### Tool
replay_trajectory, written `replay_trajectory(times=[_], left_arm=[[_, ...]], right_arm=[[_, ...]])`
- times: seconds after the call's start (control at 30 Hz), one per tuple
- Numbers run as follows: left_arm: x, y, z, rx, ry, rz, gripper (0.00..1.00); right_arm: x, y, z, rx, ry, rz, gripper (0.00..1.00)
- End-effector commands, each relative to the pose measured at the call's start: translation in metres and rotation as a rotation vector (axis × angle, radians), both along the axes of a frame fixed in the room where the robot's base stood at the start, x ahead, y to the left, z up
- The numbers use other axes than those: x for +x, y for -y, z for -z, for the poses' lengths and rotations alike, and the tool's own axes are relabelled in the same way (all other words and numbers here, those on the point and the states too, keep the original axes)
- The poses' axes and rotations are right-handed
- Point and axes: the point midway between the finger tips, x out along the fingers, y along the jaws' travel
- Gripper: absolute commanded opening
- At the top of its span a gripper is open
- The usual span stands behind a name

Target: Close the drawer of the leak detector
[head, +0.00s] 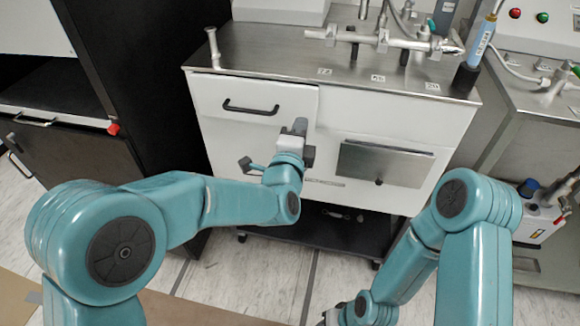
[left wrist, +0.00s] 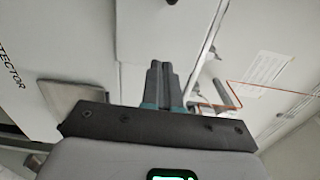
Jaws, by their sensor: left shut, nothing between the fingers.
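The leak detector (head: 325,155) is a white cabinet with a steel top. Its drawer (head: 218,97) is the white front at upper left with a black handle (head: 251,108); how far it stands out is hard to tell. The drawer front also shows in the left wrist view (left wrist: 150,35). My left gripper (head: 299,126) is shut and empty, by the lower right part of the drawer front; contact cannot be told. Its fingers show in the left wrist view (left wrist: 160,75). My right gripper (head: 335,316) is low at the bottom edge, mostly hidden, its jaws unclear.
A steel panel (head: 383,163) is on the cabinet's right side. Pipe fittings (head: 382,40) and a blue-labelled cylinder (head: 481,42) stand on top. A dark cabinet (head: 145,75) is at left, a steel bench (head: 540,105) at right. Some tiled floor (head: 235,275) is clear in front.

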Motion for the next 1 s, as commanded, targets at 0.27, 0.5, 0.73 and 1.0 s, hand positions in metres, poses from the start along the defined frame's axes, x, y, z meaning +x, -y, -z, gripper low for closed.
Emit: replay_trajectory(times=[0.27, 0.5, 0.73, 1.0], left_arm=[[-0.034, -0.013, 0.0, 0.001, -0.004, 0.003, 0.0], [-0.074, -0.027, 0.0, 0.001, -0.002, 0.003, 0.0], [-0.091, -0.033, 0.001, 0.001, -0.002, 0.0, 0.0], [-0.069, -0.082, 0.039, 0.018, -0.075, -0.106, 0.0]], right_arm=[[0.0, 0.0, -0.002, 0.0, 0.0, 0.0, 0.43], [0.0, 0.0, -0.004, 0.0, 0.0, 0.0, 0.43], [0.0, 0.0, -0.005, 0.0, 0.0, 0.0, 0.43], [0.0, 0.0, -0.005, 0.0, 0.0, 0.0, 0.43]])
